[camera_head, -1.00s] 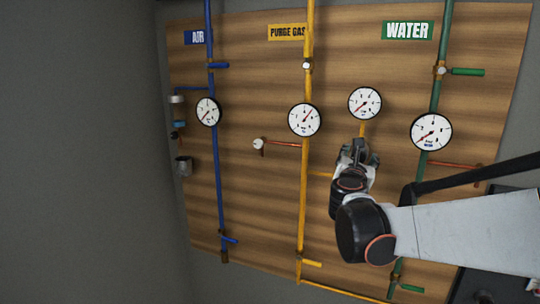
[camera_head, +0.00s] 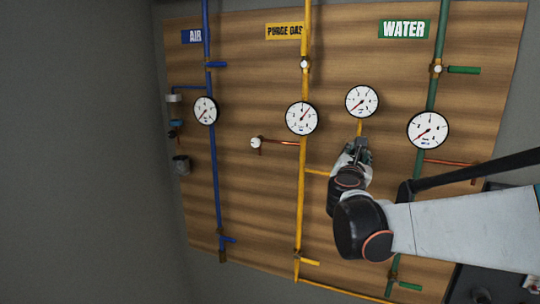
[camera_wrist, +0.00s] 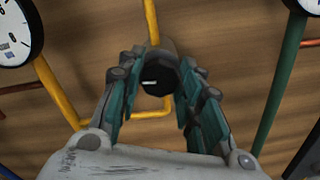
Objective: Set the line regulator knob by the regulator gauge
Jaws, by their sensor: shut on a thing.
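The regulator knob (camera_wrist: 158,76) is a dark, faceted knob with a white mark on its face, in the middle of the wrist view. The fingers of my gripper (camera_wrist: 153,85) stand on both sides of it and are shut on it. In the head view my gripper (camera_head: 357,152) is at the board below a white gauge (camera_head: 361,101), and it hides the knob there. This gauge sits on a yellow branch pipe, its needle pointing to the lower left. A second white gauge (camera_head: 303,118) is on the main yellow pipe, its needle pointing to the upper right.
The yellow purge gas pipe (camera_head: 301,205) runs left of my gripper. A green water pipe (camera_head: 424,175) with a gauge (camera_head: 428,130) is to the right. A blue air pipe (camera_head: 214,170) is at the far left. A red-brown branch with a white end (camera_head: 256,143) sticks out leftward.

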